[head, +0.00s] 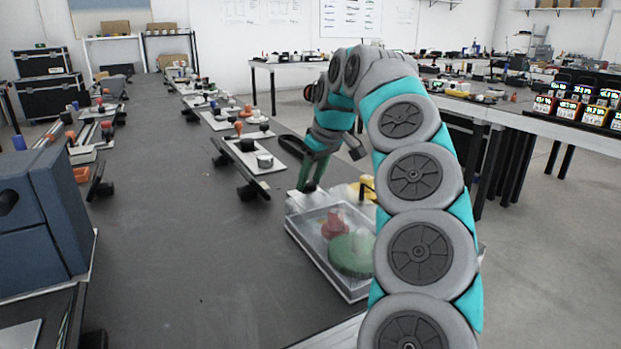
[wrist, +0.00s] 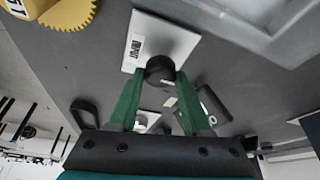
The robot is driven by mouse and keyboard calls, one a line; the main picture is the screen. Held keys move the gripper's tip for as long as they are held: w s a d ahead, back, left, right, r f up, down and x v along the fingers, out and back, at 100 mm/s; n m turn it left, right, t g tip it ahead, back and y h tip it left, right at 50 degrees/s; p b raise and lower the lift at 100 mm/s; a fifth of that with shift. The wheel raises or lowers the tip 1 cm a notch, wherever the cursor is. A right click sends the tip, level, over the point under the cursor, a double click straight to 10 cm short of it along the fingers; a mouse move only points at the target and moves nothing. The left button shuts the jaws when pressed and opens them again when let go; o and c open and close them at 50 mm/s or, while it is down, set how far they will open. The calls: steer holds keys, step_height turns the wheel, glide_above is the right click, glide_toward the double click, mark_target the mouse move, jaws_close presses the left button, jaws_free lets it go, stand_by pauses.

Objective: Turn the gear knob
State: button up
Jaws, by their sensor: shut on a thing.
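In the wrist view a round black knob (wrist: 160,70) stands on a white plate (wrist: 180,42). My gripper (wrist: 158,78) has its two green fingers on either side of the knob, shut on it. In the head view my gripper (head: 310,186) points down at the far side of a clear box (head: 300,234). A red gear (head: 333,223) and a green gear (head: 350,256) show inside this box. A yellow gear (wrist: 70,14) is at the upper left in the wrist view. I cannot make out the knob in the head view.
The clear box stands close to my gripper. A blue-grey case (head: 40,215) stands at the left edge. The middle of the table is clear.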

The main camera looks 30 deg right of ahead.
jaws_close()
steer(key=shift+f, duration=0.1)
